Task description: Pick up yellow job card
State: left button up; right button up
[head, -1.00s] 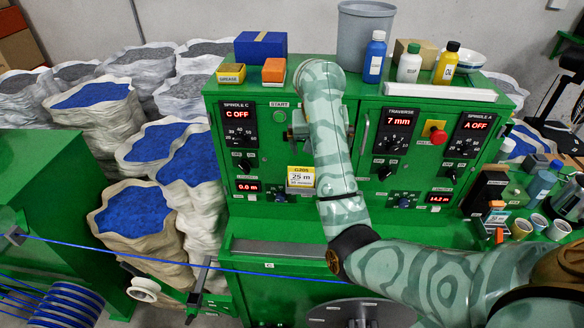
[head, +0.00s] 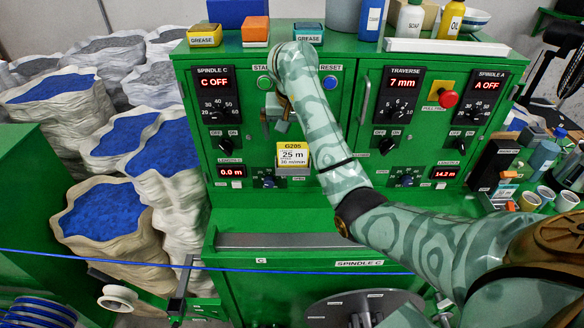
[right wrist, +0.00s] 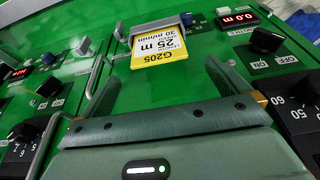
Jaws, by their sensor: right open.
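The yellow job card (head: 292,157) has a white lower part printed "G205 25 m". It sits upright in a small holder on the front of the green machine panel. My right gripper (head: 275,122) is just above and left of it in the head view, in front of the panel and partly hidden by my forearm. In the right wrist view the card (right wrist: 160,52) appears upside down, beyond and between the spread fingers of the right gripper (right wrist: 162,82). The fingers are open and empty, and a gap to the card seems to remain. My left gripper is not in view.
Knobs, switches and displays surround the card, including the Spindle C display (head: 213,82) and a red button (head: 447,98). Bottles and boxes stand on top of the machine. A blue cable (head: 200,266) runs across below. Sacks of blue granules (head: 115,212) stand at left.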

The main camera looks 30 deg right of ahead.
aim_at(293, 143)
jog(key=shift+s+f, duration=0.1)
jog(key=shift+f, duration=0.2)
jog(key=b+x, duration=0.1)
jog(key=x, duration=0.3)
jog(key=shift+f, duration=0.35)
jog(key=shift+r, duration=0.1)
jog(key=shift+c, duration=0.7)
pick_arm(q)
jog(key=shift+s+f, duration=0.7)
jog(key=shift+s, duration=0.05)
pick_arm(e)
jog(key=c, duration=0.9)
